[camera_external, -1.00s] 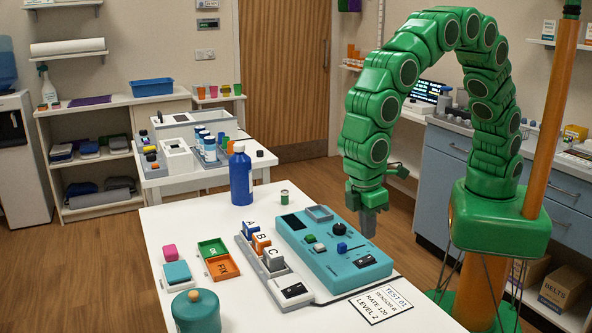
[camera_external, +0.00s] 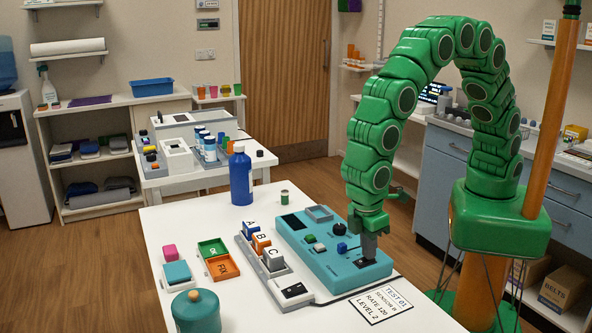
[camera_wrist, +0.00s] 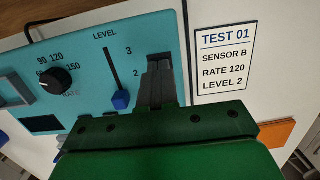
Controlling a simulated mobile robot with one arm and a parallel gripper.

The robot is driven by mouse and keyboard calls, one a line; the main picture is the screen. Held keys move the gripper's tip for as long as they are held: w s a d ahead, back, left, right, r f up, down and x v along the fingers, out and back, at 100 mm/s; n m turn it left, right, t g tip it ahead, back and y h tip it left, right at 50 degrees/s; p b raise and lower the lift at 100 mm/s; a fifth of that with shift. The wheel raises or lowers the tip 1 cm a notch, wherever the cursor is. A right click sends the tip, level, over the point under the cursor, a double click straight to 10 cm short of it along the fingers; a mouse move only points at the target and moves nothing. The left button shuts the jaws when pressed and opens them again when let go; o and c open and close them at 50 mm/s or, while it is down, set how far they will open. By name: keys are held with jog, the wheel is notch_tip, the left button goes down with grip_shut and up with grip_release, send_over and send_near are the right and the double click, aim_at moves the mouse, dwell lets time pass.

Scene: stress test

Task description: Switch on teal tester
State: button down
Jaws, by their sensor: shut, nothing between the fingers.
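The teal tester (camera_external: 322,262) lies flat on the white table, and its panel fills the left of the wrist view (camera_wrist: 88,28). A black rocker switch (camera_external: 361,263) is at its near right corner. My gripper (camera_external: 369,256) is shut and empty, pointing down at that switch. I cannot tell whether the tips touch it. In the wrist view the shut fingers (camera_wrist: 157,75) hide the switch. The black rate knob (camera_wrist: 55,81) and the blue level slider (camera_wrist: 120,100) are left of the fingers. The slider sits low on its slot.
A card (camera_wrist: 225,60) reads TEST 01, SENSOR B, RATE 120, LEVEL 2. Blocks A, B and C (camera_external: 262,243) stand in a grey rack left of the tester. A blue bottle (camera_external: 241,178) and a teal pot (camera_external: 196,312) stand on the table.

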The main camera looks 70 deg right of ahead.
jog(key=shift+f, duration=0.1)
jog(key=shift+s+d+f+t+y, duration=0.35)
jog(key=shift+f+t+y, duration=0.2)
jog(key=shift+t+y, duration=0.15)
jog(key=shift+f, duration=0.2)
jog(key=shift+w+a, duration=0.2)
jog(key=shift+w+a+r, duration=0.3)
jog(key=shift+w, duration=0.15)
jog(key=shift+w+a+f, duration=0.1)
jog(key=shift+a, duration=0.1)
notch_tip(320, 180, up, 15)
jog(key=shift+s+d, duration=0.35)
jog(key=shift+s, duration=0.1)
